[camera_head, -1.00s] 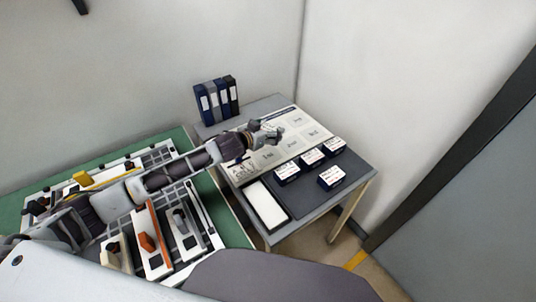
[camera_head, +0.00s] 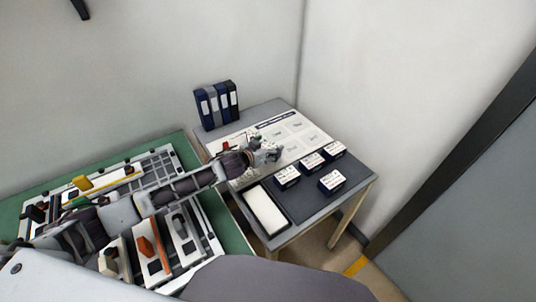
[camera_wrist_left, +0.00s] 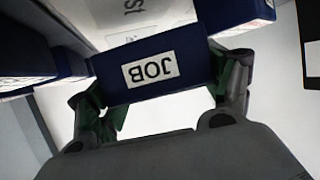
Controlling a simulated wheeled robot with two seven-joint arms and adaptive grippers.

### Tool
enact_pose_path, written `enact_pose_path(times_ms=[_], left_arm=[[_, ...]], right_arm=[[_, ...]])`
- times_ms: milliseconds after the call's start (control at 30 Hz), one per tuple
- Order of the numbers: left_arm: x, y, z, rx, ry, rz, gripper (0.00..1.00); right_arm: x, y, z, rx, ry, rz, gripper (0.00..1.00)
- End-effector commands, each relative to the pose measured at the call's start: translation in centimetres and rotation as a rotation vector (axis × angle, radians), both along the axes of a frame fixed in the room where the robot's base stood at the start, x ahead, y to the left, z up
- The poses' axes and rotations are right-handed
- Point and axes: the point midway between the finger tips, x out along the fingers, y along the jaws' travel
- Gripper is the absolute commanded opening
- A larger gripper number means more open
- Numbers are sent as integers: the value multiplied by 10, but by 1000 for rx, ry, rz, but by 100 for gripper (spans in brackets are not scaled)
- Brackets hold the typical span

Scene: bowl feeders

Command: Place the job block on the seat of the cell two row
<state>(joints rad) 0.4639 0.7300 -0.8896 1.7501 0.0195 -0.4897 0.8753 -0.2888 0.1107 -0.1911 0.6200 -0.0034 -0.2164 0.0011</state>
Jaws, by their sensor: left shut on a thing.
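My left gripper (camera_head: 272,153) is over the pale printed board (camera_head: 318,140) on the side table. In the left wrist view its fingers (camera_wrist_left: 165,95) are shut on the job block (camera_wrist_left: 150,70), a dark blue block with a white JOB label that reads upside down. I cannot pick the held block out with certainty in the head view. Labelled blue blocks stand along the board's front edge: a left one (camera_head: 287,177), a middle one (camera_head: 311,163) and a right one (camera_head: 334,150). Another labelled block (camera_head: 332,183) stands nearer the front. My right gripper is not in view.
A white-floored tray (camera_head: 266,212) lies at the table's front left, beside a dark mat (camera_head: 308,203). Binders (camera_head: 217,103) stand at the back left. A green bench (camera_head: 232,236) with fixtures lies under my left arm. Wrist-view blocks flank the held one at left (camera_wrist_left: 25,75) and upper right (camera_wrist_left: 235,12).

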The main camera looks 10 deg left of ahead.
Motion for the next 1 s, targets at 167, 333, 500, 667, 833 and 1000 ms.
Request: enact_pose_path(times_ms=[167,333,500,667,833,1000], left_arm=[[0,0,1,0,-1,0,53],[0,0,-6,0,0,1,53],[0,0,-24,0,0,0,53],[0,0,-35,1,0,0,53],[0,0,-37,0,-1,0,53],[0,0,-37,0,-1,0,53]], right_arm=[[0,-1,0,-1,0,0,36],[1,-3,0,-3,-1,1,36],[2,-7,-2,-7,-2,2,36],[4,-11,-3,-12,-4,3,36],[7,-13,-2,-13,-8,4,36],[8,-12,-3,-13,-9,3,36]])
